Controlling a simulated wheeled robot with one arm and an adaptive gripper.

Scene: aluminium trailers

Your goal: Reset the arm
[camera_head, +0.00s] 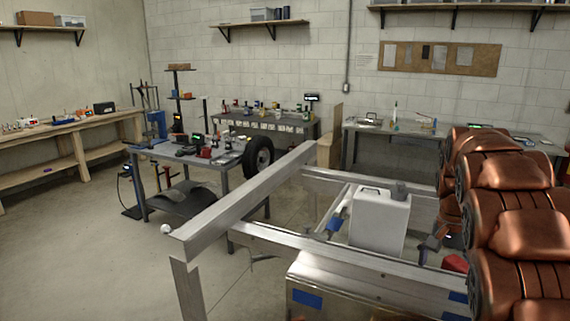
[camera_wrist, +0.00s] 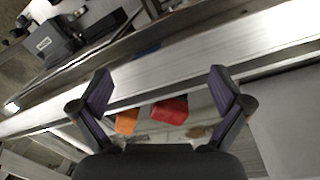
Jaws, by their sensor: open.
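My gripper (camera_wrist: 162,88) is open and empty in the wrist view, its two dark fingers spread wide apart. An aluminium beam (camera_wrist: 175,60) of the trailer frame runs across the view beyond the fingertips. A red object (camera_wrist: 170,111) and an orange object (camera_wrist: 127,121) show between the fingers, lower than the beam; I cannot tell what they are. In the head view my copper-coloured arm fills the right side, and the gripper cannot be made out clearly there. The aluminium trailer frame (camera_head: 245,200) stands in front of me.
A white container (camera_head: 380,221) stands inside the frame. A grey table with tools (camera_head: 190,158) and a black tire (camera_head: 258,157) are beyond it. A wooden bench (camera_head: 70,130) lines the left wall, and more benches (camera_head: 455,135) the back wall. The floor at left is clear.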

